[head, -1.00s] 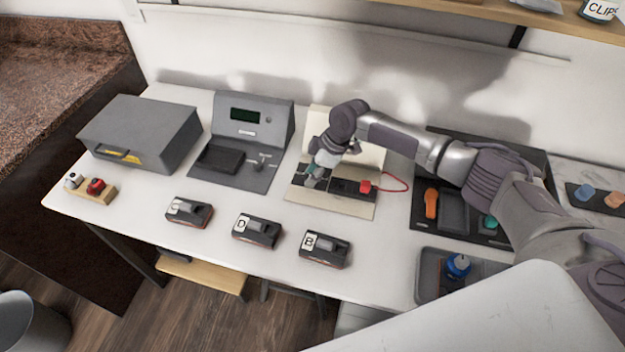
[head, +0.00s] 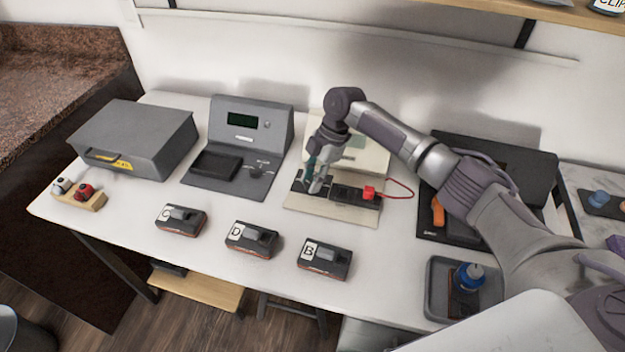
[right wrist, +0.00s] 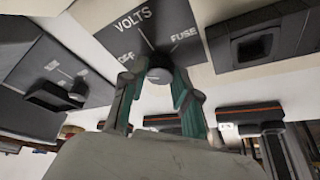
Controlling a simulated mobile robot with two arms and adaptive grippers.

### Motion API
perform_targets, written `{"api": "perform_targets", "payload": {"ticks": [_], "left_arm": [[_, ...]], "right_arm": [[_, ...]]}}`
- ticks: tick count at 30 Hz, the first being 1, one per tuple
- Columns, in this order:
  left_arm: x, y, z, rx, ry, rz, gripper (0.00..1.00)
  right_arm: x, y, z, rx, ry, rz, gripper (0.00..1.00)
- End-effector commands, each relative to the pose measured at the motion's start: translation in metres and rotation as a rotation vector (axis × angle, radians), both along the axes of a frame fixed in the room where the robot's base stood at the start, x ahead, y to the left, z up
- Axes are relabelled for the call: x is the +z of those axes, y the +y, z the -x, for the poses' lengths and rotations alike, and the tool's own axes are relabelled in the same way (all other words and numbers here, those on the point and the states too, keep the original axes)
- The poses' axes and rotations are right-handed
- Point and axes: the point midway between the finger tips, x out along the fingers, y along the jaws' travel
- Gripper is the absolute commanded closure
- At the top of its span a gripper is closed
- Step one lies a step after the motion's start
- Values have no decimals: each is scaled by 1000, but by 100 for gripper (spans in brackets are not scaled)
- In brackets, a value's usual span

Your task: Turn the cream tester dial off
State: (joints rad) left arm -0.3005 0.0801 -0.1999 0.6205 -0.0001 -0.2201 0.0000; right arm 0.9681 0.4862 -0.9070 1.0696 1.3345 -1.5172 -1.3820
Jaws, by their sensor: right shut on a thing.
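The cream tester (head: 362,157) stands at the back of the bench, with a cream upright box and a flat base. My right gripper (head: 316,186) points down at the left part of its base and hides the dial in the head view. In the right wrist view, the dark round dial (right wrist: 158,75) sits between my right fingertips (right wrist: 155,80), which are shut on it. The panel around it reads OFF, VOLTS and FUSE. I cannot tell which mark the dial points to. My left gripper is not in view.
Battery packs C (head: 181,219), D (head: 252,239) and B (head: 324,259) lie in front. A grey tray (head: 437,290) holds a blue-capped bottle (head: 468,277).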

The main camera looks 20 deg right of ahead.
Motion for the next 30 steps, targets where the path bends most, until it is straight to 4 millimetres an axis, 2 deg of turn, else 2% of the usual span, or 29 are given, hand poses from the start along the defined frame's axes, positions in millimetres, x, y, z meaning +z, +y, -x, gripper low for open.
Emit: {"api": "perform_targets", "payload": {"ticks": [11,12,16,26,30], "left_arm": [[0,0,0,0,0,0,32],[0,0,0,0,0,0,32],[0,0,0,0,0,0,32],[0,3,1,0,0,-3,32],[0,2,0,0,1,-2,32]], "right_arm": [[0,0,0,7,-2,1,100],[0,0,0,7,-2,1,65],[0,0,0,6,-2,1,45],[2,-1,-1,5,-2,1,45],[18,-7,-3,3,-4,0,45]]}}
